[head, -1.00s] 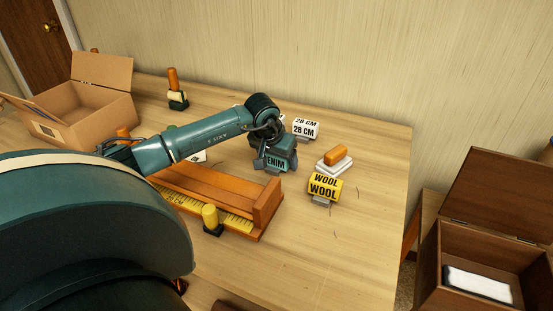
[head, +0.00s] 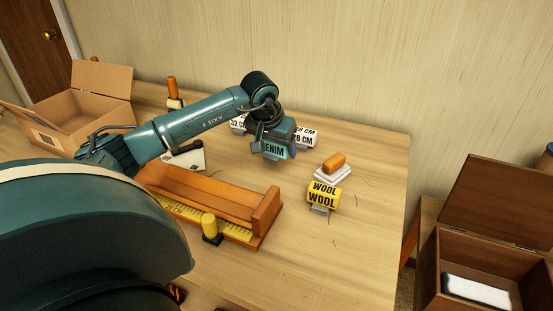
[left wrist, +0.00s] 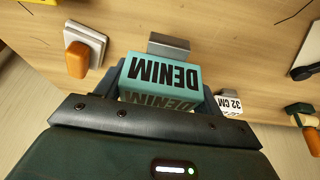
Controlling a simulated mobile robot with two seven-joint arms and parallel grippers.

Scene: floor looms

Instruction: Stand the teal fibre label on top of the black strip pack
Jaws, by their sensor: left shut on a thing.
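The teal fibre label (head: 274,151), lettered DENIM, is between the fingers of my left gripper (head: 268,148). The left gripper is shut on it and seems to hold it above the table, towards the back. In the left wrist view the label (left wrist: 163,75) shows between the fingers, with a grey foot (left wrist: 168,46) at its far edge. I cannot pick out the black strip pack for certain. A black item on a white card (left wrist: 307,70) is cut off at the right edge of the wrist view. My right gripper is not in view.
A yellow WOOL label (head: 323,195) and an orange block on a white stack (head: 333,174) stand to the right. Size labels (head: 306,137) stand behind the gripper. A wooden rack (head: 210,195) lies in front. A cardboard box (head: 85,110) is at left. The table's right front is clear.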

